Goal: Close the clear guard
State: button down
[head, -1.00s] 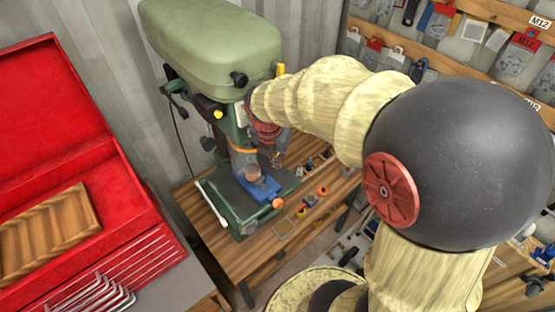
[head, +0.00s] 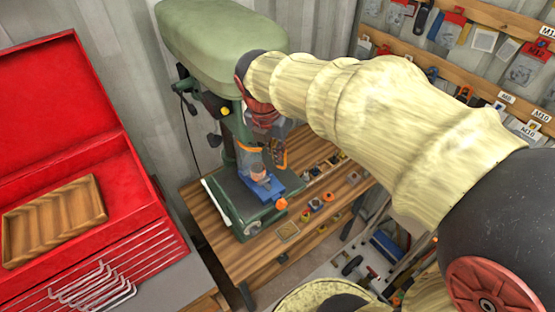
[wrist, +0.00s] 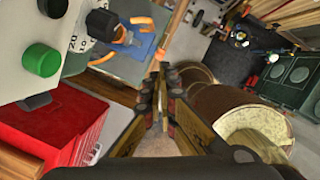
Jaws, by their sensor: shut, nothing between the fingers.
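The clear guard (head: 249,160) is a see-through shield with an orange upper edge. It hangs on the green drill press (head: 215,40), above the blue vise (head: 266,187) on the press's base. In the head view my gripper (head: 279,153) is just right of the guard, partly covered by my wrist; I cannot tell whether they touch. In the wrist view my gripper (wrist: 161,84) is shut with nothing in it. The blue vise (wrist: 143,46) and orange parts show beyond the fingers. The guard's exact outline is hard to make out there.
The press stands on a wooden bench (head: 250,258) with small parts to its right. An open red tool chest (head: 100,235) holding a wooden tray (head: 50,222) is at left.

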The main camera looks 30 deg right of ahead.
aim_at(263, 158)
jog(key=w+d+f+m+b, duration=0.1)
jog(key=f+m, duration=0.4)
jog(key=m, duration=1.1)
jog(key=w+d+f+m+t+b, duration=0.1)
jog(key=f+m+b, duration=0.5)
jog(key=m, duration=1.1)
jog(key=shift+w+d+m+t+h, duration=0.3)
jog(key=shift+w+d+h, duration=0.15)
jog(key=shift+d, duration=0.75)
